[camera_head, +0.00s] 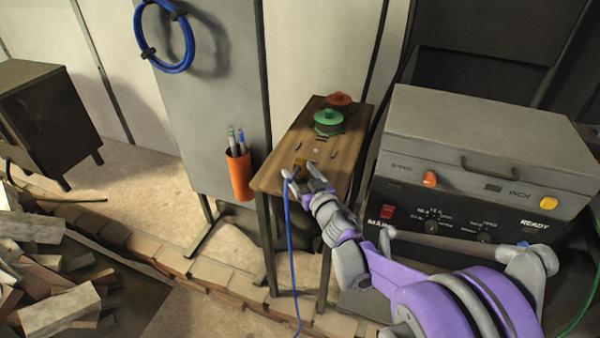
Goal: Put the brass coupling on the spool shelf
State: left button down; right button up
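The spool shelf (276,178) is a small wooden-topped stand on dark legs in the middle of the view. A small brass-coloured piece, seemingly the brass coupling (299,163), shows at the shelf's near end, by my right gripper's fingertips. My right gripper (303,171) is at that near edge, its fingers spread apart around or just short of the piece. A thin blue line (291,240) hangs down from beside the left finger. Whether it joins the brass piece is hidden by the finger. My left gripper is not in view.
A green spool (328,122) and a red spool (339,101) stand at the shelf's far end. An orange cup (240,173) of pens hangs left of it. A grey machine (470,140) stands close on the right. Rubble (50,270) lies at lower left.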

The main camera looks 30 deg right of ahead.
jog(key=shift+r, duration=0.1)
jog(key=shift+s+r, duration=0.15)
jog(key=s, duration=1.2)
jog(key=s+a+f+g, duration=0.6)
jog(key=s+a, duration=0.1)
jog(key=s, duration=0.3)
jog(key=s+a+f+g+y, duration=0.1)
jog(key=s+a+f+g, duration=0.4)
jog(key=s, duration=0.5)
jog(key=a+g+p, duration=0.1)
jog(key=a, duration=0.1)
jog(key=shift+a+f+n+g, duration=0.3)
jog(key=shift+a+f+n, duration=0.1)
notch_tip(320, 180, up, 12)
jog(key=w+p, duration=0.1)
jog(key=p, duration=1)
jog(key=shift+w, duration=0.4)
